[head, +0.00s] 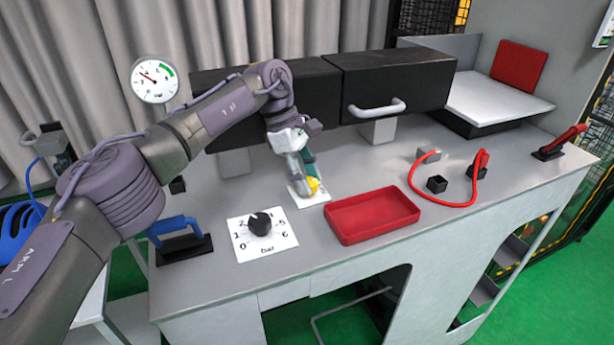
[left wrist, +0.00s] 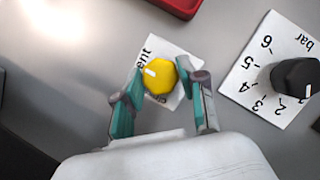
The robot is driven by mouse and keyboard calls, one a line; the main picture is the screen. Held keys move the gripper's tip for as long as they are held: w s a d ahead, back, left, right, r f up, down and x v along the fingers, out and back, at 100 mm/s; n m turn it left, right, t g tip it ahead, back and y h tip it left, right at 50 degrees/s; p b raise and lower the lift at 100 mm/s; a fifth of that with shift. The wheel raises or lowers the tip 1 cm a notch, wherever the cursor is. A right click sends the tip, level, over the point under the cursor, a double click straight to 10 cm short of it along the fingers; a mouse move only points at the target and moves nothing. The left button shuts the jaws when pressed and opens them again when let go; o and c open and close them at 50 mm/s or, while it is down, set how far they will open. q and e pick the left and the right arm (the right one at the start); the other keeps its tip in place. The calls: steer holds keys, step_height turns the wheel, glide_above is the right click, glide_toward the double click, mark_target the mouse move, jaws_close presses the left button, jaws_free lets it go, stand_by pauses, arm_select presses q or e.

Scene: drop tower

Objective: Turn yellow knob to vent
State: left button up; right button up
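The yellow knob (head: 313,185) sits on a small white plate (head: 297,197) on the grey bench. In the left wrist view the knob (left wrist: 159,76) has a white pointer mark on its left part. Letters "ent" show on the plate (left wrist: 183,50) at the knob's upper left; more lettering below it is partly hidden. My left gripper (head: 302,178) reaches down over the knob. In the left wrist view its teal fingertips (left wrist: 160,72) lie on both sides of the knob and appear closed against it. My right gripper is not in view.
A black knob (head: 261,224) on a numbered bar plate stands in front, with a blue handle (head: 175,229) to its left. A red tray (head: 372,214) is close on the right. Black drawer boxes (head: 393,85) stand behind; a gauge (head: 154,79) is at back left.

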arm_select(q)
steer(key=o, duration=0.4)
step_height(320, 180, up, 10)
stand_by(0.5)
